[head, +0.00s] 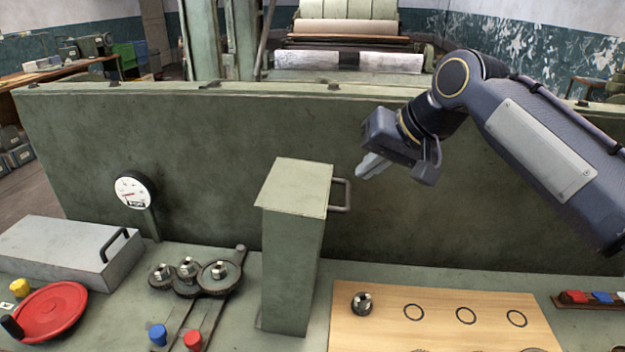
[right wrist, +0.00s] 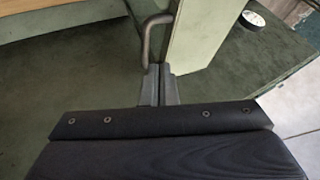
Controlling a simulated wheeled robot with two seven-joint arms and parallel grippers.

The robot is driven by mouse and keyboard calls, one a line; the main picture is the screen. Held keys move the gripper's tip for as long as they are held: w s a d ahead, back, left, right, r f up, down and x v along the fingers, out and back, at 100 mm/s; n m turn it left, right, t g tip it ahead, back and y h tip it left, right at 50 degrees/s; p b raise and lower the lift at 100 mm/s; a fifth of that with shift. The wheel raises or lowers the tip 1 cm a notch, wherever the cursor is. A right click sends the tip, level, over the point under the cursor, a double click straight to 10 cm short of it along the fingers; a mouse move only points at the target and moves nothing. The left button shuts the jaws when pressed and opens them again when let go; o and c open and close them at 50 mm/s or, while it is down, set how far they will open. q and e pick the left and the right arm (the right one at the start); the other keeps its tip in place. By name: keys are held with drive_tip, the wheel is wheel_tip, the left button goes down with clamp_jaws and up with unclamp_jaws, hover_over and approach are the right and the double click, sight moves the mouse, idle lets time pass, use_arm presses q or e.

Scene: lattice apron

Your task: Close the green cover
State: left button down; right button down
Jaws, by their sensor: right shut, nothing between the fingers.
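My right gripper (head: 364,171) is shut and empty, just right of and slightly above the handle in the head view. In the right wrist view, the shut fingers (right wrist: 160,75) point toward the handle (right wrist: 147,40) and the cover (right wrist: 205,35). I cannot tell whether the fingertips touch the handle. My left gripper is not in view.
Several meshed gears (head: 187,273) sit left of the cover. A gauge (head: 134,190), a grey box (head: 70,250) and a red handwheel (head: 50,310) are further left. A wooden board (head: 440,305) lies front right. A long green wall (head: 440,170) runs behind.

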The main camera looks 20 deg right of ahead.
drive_tip(key=x, duration=0.9)
drive_tip(key=shift+w+f, duration=0.2)
drive_tip(key=shift+r, duration=0.1)
